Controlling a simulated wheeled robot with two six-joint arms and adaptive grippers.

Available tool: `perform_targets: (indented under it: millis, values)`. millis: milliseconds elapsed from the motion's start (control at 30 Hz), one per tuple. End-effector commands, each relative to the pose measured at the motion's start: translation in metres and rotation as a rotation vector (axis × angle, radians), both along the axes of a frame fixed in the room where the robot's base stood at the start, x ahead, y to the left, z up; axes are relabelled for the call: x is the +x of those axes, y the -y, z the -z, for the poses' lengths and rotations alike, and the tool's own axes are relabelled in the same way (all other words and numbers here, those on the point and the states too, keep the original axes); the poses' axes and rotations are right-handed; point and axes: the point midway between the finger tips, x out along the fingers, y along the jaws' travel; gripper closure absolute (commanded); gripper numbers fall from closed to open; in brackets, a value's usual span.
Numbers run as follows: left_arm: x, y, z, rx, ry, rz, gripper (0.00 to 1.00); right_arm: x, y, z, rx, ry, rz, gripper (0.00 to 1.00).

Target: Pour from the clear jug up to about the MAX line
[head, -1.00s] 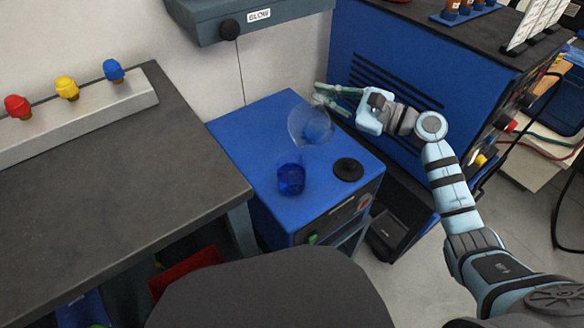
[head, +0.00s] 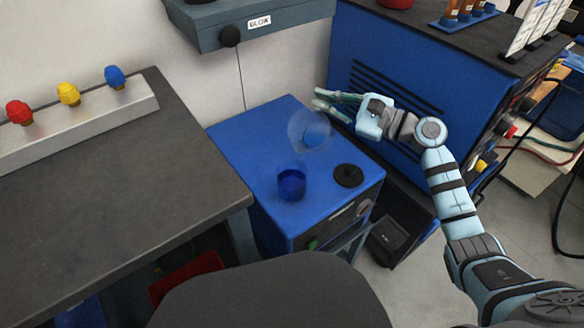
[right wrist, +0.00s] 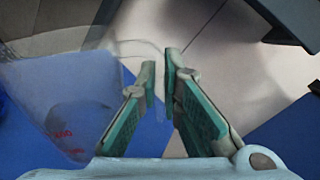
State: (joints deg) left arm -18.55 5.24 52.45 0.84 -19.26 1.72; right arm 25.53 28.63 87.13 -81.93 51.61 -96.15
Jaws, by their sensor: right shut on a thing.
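The clear jug (head: 309,131) is tilted above the blue cabinet top in the head view, with some blue showing in or through it. A clear cup (head: 291,184) with dark blue liquid stands upright below it, slightly left. I cannot read a MAX line in the head view. My right gripper (head: 327,102) is behind and right of the jug, shut on its handle. In the right wrist view the fingers (right wrist: 160,75) close on the thin clear handle, and the jug's wall (right wrist: 60,90) fills the left, with blurred red marks (right wrist: 62,133). My left gripper is out of view.
A black round disc (head: 348,175) lies on the blue cabinet top (head: 250,145), right of the cup. A grey workbench (head: 120,180) stands left, a blue vented machine (head: 400,70) right. A grey box labelled BLOW (head: 240,24) hangs above on the wall.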

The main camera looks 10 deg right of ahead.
Motion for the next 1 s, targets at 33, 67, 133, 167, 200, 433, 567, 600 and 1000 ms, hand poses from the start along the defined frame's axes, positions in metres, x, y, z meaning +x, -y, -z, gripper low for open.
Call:
perform_targets:
  millis: [33, 67, 133, 167, 200, 433, 567, 600, 1000]
  values:
    - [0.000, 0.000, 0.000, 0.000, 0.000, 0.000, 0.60, 0.000, 0.000, 0.000, 0.001, 0.001, -0.001, 1.00]
    - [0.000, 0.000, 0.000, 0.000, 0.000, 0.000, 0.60, 0.000, 0.000, 0.000, 0.001, 0.001, -0.001, 1.00]
    - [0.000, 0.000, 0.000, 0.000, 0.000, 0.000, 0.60, 0.000, 0.000, 0.000, 0.001, 0.001, -0.001, 1.00]
    - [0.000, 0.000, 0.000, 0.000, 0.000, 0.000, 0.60, 0.000, 0.000, 0.000, 0.001, 0.001, -0.001, 1.00]
    - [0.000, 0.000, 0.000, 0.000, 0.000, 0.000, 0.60, 0.000, 0.000, 0.000, 0.001, 0.001, -0.001, 1.00]
    - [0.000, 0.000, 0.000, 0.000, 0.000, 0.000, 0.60, 0.000, 0.000, 0.000, 0.001, 0.001, -0.001, 1.00]
    - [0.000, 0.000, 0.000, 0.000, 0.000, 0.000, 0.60, 0.000, 0.000, 0.000, 0.001, 0.001, -0.001, 1.00]
    - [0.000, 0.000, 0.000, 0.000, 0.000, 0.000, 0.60, 0.000, 0.000, 0.000, 0.001, 0.001, -0.001, 1.00]
    - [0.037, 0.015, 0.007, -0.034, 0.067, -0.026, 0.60, 0.015, 0.014, 0.025, 0.113, -0.114, 0.002, 1.00]
